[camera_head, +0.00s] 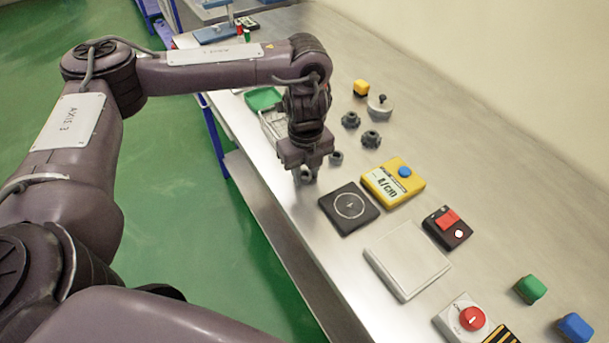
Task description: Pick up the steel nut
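My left gripper (307,172) points down low over the steel bench, its fingertips close to the bench top. A small grey piece shows at the fingertips; I cannot tell whether it is the nut or part of the fingers, nor whether the fingers grip it. A small dark grey round piece (336,158) lies just right of the gripper, apart from it; it may be a nut, but it is too small to tell. Two dark lobed pieces, a nearer one (371,139) and a farther one (350,120), lie beyond it. My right gripper is not in view.
A black pad (348,208) and a yellow box with a blue button (393,182) lie right of the gripper. A pale square plate (407,259) is nearer. A wire basket (275,124) and green tray (263,98) stand behind the gripper. The bench's left edge is close.

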